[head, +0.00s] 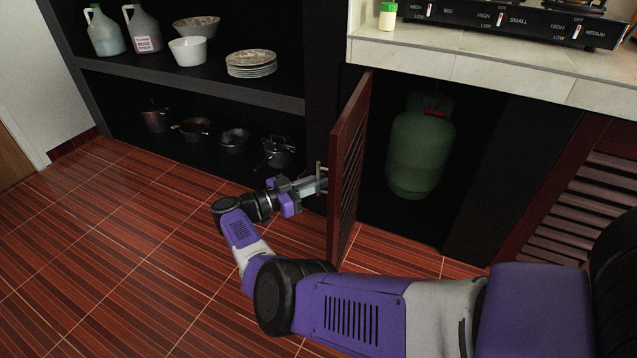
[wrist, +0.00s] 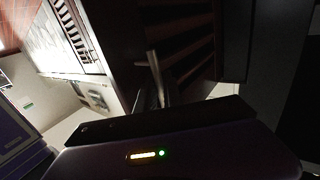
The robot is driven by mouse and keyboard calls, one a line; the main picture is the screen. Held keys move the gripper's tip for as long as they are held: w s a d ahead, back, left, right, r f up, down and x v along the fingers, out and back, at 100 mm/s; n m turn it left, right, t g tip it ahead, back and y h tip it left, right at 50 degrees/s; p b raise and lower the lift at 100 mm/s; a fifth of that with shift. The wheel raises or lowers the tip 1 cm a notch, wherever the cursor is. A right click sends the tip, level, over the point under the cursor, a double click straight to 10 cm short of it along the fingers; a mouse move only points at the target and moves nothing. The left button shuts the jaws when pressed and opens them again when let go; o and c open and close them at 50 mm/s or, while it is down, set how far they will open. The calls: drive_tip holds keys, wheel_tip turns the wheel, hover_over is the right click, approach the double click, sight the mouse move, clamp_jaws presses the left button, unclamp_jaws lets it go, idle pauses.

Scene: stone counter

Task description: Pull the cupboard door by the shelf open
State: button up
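The cupboard door (head: 348,165) is dark red with slats and hinges beside the shelf. It stands swung well out from the counter, seen nearly edge-on, and the cupboard is exposed. Its slatted face also shows in the wrist view (wrist: 190,45). A thin metal handle (head: 319,171) is on the door's shelf-side face; it shows as a bar in the wrist view (wrist: 154,72). My gripper (head: 318,186) reaches the handle from the left, fingertips at it. The fingertips are mostly hidden, so I cannot tell whether they are closed around the handle.
A green gas cylinder (head: 421,147) stands inside the cupboard. The dark shelf (head: 190,84) at left holds jugs, bowls and plates above and several pots below. A stove (head: 500,20) sits on the counter (head: 450,60). The tiled floor (head: 120,240) at left is clear.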

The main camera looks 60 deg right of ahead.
drive_tip(key=shift+o, duration=0.8)
drive_tip(key=b+v, duration=0.1)
drive_tip(key=v, duration=0.6)
drive_tip(key=shift+w+a, duration=0.2)
drive_tip(key=shift+a, duration=0.1)
